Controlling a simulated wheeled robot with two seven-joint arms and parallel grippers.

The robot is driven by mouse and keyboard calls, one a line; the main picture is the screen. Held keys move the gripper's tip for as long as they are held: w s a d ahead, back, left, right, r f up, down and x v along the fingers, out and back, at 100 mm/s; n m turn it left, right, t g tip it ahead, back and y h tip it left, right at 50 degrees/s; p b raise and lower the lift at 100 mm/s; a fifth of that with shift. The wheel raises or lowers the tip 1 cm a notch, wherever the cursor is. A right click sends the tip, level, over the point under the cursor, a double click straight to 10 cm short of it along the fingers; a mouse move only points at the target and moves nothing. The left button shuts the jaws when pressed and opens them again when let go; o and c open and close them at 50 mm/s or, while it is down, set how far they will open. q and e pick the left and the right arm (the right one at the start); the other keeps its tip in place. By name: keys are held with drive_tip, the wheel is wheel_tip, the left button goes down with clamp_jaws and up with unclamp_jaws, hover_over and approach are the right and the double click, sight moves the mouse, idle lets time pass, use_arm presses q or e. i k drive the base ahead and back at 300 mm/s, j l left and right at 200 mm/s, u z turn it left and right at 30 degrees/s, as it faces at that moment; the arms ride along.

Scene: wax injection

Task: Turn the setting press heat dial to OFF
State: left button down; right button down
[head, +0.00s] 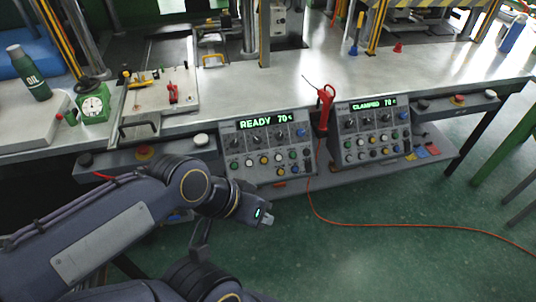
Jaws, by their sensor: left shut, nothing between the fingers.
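Two control panels hang at the bench front. The left panel (266,152) has a green display (265,120) reading READY 70; the right panel (372,132) has a display (373,104) reading CLAMPED 70. Both carry rows of small dark knobs and coloured buttons. I cannot tell which knob is the heat dial or read any dial setting. My left gripper (268,219) is shut and empty, just below the lower front of the left panel, apart from its knobs as far as I can see. My right gripper is not in view.
A red-handled tool (325,104) stands between the panels, and an orange cable (400,225) runs from there across the green floor. A green gauge (92,104) and an oil bottle (29,76) stand at the bench's left. Open floor lies right of my gripper.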

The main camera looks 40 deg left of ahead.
sight(279, 136)
drive_tip(key=u, duration=1.25)
